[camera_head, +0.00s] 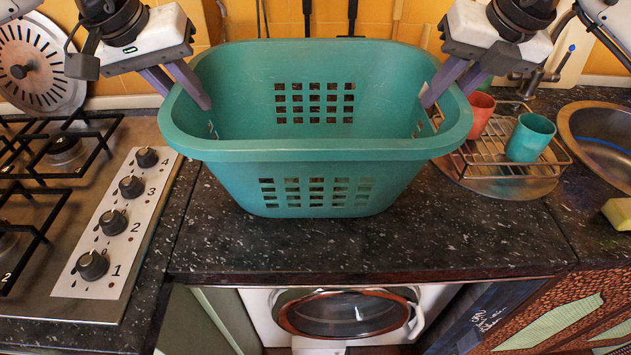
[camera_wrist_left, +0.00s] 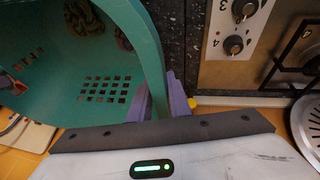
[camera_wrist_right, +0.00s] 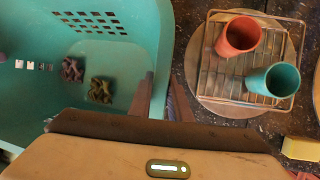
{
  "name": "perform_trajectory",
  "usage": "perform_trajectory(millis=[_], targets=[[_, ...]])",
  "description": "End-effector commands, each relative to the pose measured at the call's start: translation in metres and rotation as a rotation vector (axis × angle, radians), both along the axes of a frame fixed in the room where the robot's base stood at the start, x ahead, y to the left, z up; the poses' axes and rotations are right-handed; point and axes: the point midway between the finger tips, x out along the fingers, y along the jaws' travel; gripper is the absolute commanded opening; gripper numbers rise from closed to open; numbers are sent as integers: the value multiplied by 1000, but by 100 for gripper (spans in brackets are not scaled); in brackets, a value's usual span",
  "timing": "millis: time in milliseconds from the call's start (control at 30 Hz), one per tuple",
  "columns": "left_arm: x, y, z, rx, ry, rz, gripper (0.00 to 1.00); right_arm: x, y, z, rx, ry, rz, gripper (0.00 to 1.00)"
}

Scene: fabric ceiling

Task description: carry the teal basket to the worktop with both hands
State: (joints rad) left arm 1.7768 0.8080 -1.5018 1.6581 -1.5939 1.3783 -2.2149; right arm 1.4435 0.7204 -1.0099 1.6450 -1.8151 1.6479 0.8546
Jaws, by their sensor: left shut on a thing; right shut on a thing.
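The teal basket (camera_head: 315,150) is upright over the dark speckled worktop (camera_head: 370,240), between the hob and the sink. Its base looks to be on or just above the surface; I cannot tell which. My left gripper (camera_head: 203,101) is shut on the basket's left rim, and this rim also shows between its fingers in the left wrist view (camera_wrist_left: 160,90). My right gripper (camera_head: 430,98) is shut on the right rim. The basket (camera_wrist_right: 120,75) fills the left of the right wrist view. Small bunched brown and green things (camera_wrist_right: 100,89) lie inside it.
The hob (camera_head: 60,250) with its knobs is close on the left. A wire rack (camera_head: 490,160) with a red cup (camera_head: 481,112) and a teal cup (camera_head: 530,138) stands close on the right, before the sink (camera_head: 600,140). Worktop in front of the basket is clear.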

Motion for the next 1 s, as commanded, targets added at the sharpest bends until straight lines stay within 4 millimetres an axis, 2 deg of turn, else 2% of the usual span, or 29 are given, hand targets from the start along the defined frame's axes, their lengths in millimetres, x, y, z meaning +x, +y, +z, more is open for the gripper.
perform_trajectory(millis=[33,67,167,433,567,1000], targets=[[0,-3,-5,-6,-3,-4,0,0,4,-5,6,-3,8,0],[0,-3,-5,-5,-1,-4,19,-1,3,-5,6,-1,8,19],[0,-3,-3,-4,0,-4,35,-1,3,-3,4,0,6,36],[0,-1,-3,-2,0,-1,36,0,1,-3,1,0,2,36],[-2,1,3,-2,-1,-1,36,0,1,-3,1,0,1,36],[-35,15,81,-2,-3,-1,36,0,0,-3,1,0,0,36]])
